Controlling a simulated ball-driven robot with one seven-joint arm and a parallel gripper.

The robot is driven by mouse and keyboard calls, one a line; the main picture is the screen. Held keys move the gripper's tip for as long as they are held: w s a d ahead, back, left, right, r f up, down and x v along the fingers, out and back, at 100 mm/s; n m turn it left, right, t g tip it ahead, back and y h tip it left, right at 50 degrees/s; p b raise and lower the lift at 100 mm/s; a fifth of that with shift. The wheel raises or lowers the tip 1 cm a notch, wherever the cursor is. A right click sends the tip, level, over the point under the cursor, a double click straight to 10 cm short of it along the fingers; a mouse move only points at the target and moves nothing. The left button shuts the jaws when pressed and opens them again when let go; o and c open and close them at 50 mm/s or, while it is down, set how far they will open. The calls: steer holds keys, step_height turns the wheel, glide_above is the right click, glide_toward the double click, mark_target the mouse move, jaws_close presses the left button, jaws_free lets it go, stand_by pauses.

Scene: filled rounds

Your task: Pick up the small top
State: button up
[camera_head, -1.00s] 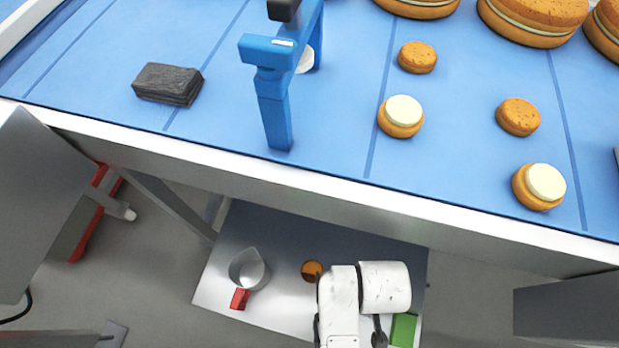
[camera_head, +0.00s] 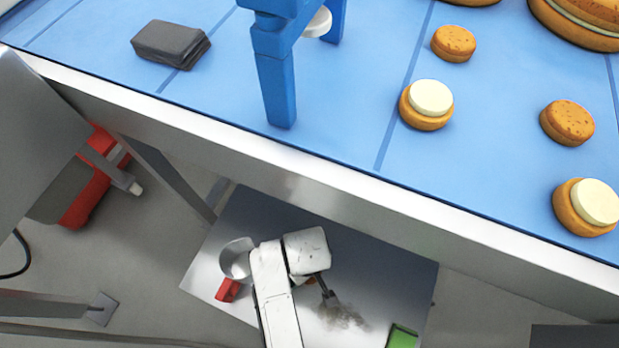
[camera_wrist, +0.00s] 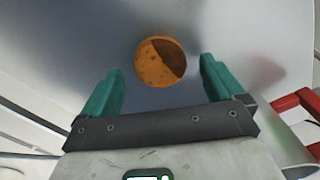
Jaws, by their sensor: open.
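A small round orange-brown top (camera_wrist: 152,64) lies on the grey metal shelf below the belt. In the wrist view it is ahead of my gripper (camera_wrist: 161,70), framed between the two teal fingers, with a dark patch on its right side. The fingers are open and apart from it, with nothing between them but the view of the shelf. In the head view my white arm hides nearly all of this top. Two similar small tops, a nearer one (camera_head: 567,122) and a farther one (camera_head: 453,43), lie on the blue belt.
The shelf (camera_head: 400,275) also holds a metal jug (camera_head: 236,258) with a red handle and a green block (camera_head: 402,337). The blue belt (camera_head: 345,110) carries cream-topped small rounds (camera_head: 431,98) (camera_head: 597,202), a blue frame (camera_head: 274,75) and a dark block (camera_head: 170,44). The belt's edge overhangs the shelf.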

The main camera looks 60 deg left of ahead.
steer(key=shift+f, duration=0.55)
steer(key=c, duration=0.8)
steer(key=shift+r, duration=0.1)
